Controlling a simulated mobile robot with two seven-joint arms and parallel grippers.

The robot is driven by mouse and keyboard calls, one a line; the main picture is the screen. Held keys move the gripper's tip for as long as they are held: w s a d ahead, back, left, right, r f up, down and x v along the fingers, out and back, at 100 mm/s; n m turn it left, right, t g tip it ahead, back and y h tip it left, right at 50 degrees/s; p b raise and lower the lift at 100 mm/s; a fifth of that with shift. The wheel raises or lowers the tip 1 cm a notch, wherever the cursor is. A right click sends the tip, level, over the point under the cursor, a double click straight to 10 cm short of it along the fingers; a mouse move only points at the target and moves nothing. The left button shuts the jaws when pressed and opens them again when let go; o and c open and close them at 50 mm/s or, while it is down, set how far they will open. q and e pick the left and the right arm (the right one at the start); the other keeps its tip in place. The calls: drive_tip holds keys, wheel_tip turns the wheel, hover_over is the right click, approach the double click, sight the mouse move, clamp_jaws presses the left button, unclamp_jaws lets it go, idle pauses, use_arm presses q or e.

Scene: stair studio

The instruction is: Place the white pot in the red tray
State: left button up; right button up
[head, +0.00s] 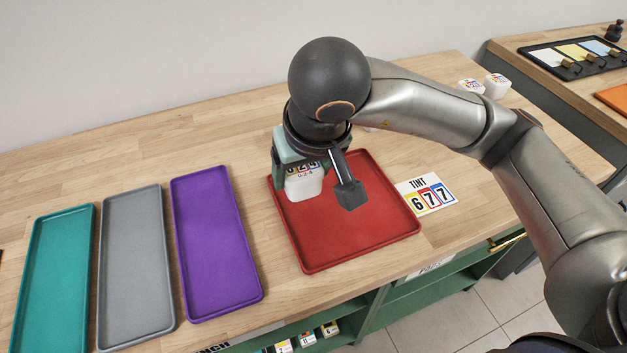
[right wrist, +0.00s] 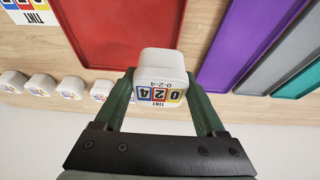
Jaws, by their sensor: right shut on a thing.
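My right gripper (head: 318,182) is shut on a white pot (head: 304,188) labelled 0 2 4. In the right wrist view the pot (right wrist: 162,66) sits between the two green fingers, its label facing the camera. In the head view the pot appears over the back left part of the red tray (head: 345,240). In the right wrist view it overlaps the rim area of the red tray (right wrist: 110,30). I cannot tell whether the pot touches the tray floor. The red tray is otherwise bare where visible. My left gripper is not in view.
Purple (head: 216,240), grey (head: 137,265) and teal (head: 55,275) trays lie empty to the left. A tint card (head: 427,195) lies right of the red tray. Several other white pots (right wrist: 72,88) stand in a row along the bench's back. A second bench (head: 570,85) is at right.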

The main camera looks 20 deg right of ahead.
drive_tip(key=w+f, duration=0.2)
drive_tip(key=w+d+f, duration=0.1)
drive_tip(key=w+f, duration=0.1)
drive_tip(key=w+d+f, duration=0.1)
drive_tip(key=w+f, duration=0.1)
drive_tip(key=shift+w+d+f, duration=0.1)
drive_tip(key=shift+d, duration=0.05)
drive_tip(key=shift+s+x, duration=0.2)
drive_tip(key=shift+x, duration=0.7)
drive_tip(key=shift+s+x, duration=0.2)
drive_tip(key=shift+x, duration=0.75)
drive_tip(key=shift+d+f, duration=0.1)
drive_tip(key=shift+f, duration=0.05)
drive_tip(key=shift+f, duration=0.3)
drive_tip(key=o, duration=1.4)
drive_tip(key=shift+r, duration=0.1)
drive_tip(key=shift+s+r, duration=0.1)
drive_tip(key=shift+r, duration=0.55)
drive_tip(key=p+v, duration=0.1)
drive_tip(key=v, duration=1)
drive_tip(key=shift+s, duration=0.15)
